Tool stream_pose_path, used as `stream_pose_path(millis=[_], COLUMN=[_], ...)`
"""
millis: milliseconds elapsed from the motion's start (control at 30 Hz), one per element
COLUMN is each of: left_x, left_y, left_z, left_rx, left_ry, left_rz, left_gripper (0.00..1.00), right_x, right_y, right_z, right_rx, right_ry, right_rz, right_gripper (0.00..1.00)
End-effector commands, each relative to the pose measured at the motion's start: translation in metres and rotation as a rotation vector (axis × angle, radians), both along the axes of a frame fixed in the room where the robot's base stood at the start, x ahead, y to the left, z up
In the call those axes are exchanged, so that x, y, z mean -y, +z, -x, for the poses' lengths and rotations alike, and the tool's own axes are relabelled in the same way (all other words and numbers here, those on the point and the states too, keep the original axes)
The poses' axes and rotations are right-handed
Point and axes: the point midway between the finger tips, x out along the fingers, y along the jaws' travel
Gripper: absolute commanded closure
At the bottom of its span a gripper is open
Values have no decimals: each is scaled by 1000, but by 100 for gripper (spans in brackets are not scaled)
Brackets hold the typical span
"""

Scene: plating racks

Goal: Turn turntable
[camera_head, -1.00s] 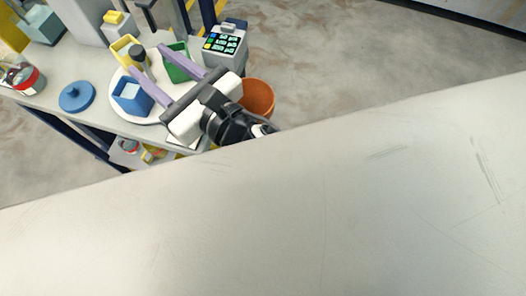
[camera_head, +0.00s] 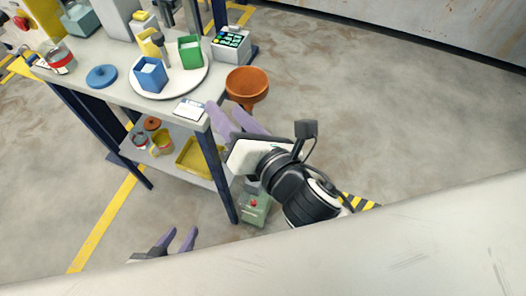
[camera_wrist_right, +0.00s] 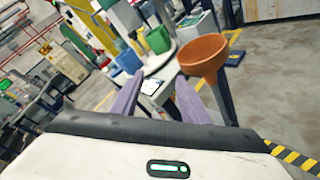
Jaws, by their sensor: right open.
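The turntable (camera_head: 186,84) is a white round disc on the workbench, in the head view's upper left. It carries a blue bin (camera_head: 150,75), a green bin (camera_head: 190,53) and a yellow bin (camera_head: 147,43). In the right wrist view the turntable (camera_wrist_right: 160,58) shows beyond the fingers. My right gripper (camera_head: 233,118) is open and empty, off the bench's right corner and apart from the turntable. My left gripper (camera_head: 184,235) shows only partly at the bottom left, its two purple fingers apart with nothing between them.
An orange funnel (camera_head: 247,84) stands beside the bench's right end, close to my right gripper. A white card (camera_head: 188,109) lies at the front edge. A blue lid (camera_head: 101,76) and a keypad box (camera_head: 231,43) flank the turntable. A lower shelf holds small containers.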

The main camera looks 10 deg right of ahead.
Motion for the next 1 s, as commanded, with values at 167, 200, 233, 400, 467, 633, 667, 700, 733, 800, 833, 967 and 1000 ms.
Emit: stream_pose_path(millis=[167, 200, 233, 400, 467, 633, 667, 700, 733, 800, 833, 967, 1000], left_x=[0, 0, 0, 0, 0, 0, 0, 0, 0, 0, 0, 0, 0], left_y=[3, 3, 4, 5, 5, 5, 5, 5, 5, 5, 5, 4, 4], left_z=[0, 0, 0, 0, 0, 0, 0, 0, 0, 0, 0, 0, 0], left_rx=[1, 1, 1, 0, 0, 0, 0, 0, 0, 0, 0, 0, -1], left_ry=[0, 0, 0, 0, 0, 0, 0, 0, 0, 0, 0, 0, 1], left_rz=[0, 0, 0, 0, 0, 0, 0, 0, 0, 0, 0, 0, -1], left_gripper=[65, 65, 65, 65, 65, 65, 65, 65, 65, 65, 65, 65, 65], right_x=[23, 28, 30, 43, 46, 49, 49, 49, 49, 49, 49, 52, 55], right_y=[-28, -33, -37, -53, -57, -61, -61, -61, -61, -61, -61, -65, -70], right_z=[3, 3, 4, 8, 10, 11, 11, 11, 11, 11, 11, 12, 14], right_rx=[-186, -221, -245, -345, -366, -391, -392, -392, -392, -392, -391, -407, -432], right_ry=[-120, -146, -164, -245, -264, -288, -288, -288, -288, -288, -288, -304, -327], right_rz=[-228, -276, -307, -447, -477, -516, -518, -518, -518, -518, -517, -540, -572], right_gripper=[59, 59, 59, 59, 59, 59, 59, 59, 59, 59, 59, 70, 70])
